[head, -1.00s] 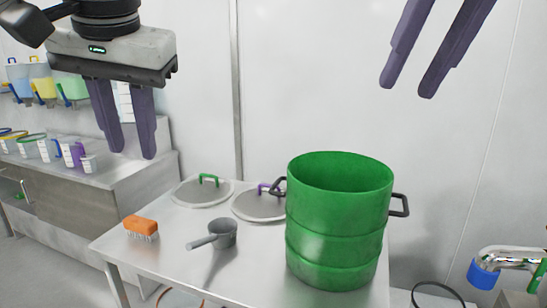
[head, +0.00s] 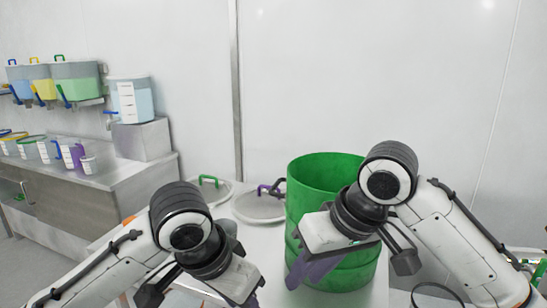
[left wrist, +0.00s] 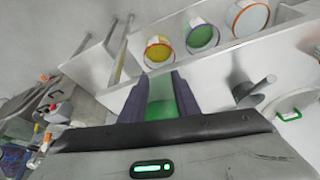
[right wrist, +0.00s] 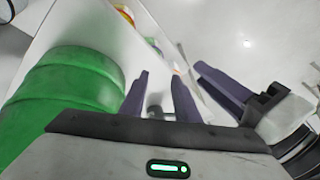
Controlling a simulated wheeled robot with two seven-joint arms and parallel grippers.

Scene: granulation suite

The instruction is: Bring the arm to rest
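Both my arms are folded low at the front of the head view. My right gripper (head: 308,270) hangs in front of the green drum (head: 322,176), its purple fingers pointing down and left. In the right wrist view its fingers (right wrist: 160,78) are apart, with nothing held between them. My left gripper (head: 252,299) is at the bottom of the head view, its fingers mostly hidden. In the left wrist view its fingers (left wrist: 160,76) are apart. Something green shows between them; I cannot tell its distance. A left finger (right wrist: 220,84) also shows in the right wrist view, beside the right gripper.
The steel table holds the drum, a lid with a green handle (head: 222,190) and a lid with a purple handle (head: 258,208). The grey scoop (left wrist: 252,92) shows in the left wrist view. A side counter (head: 105,172) with several containers stands at left.

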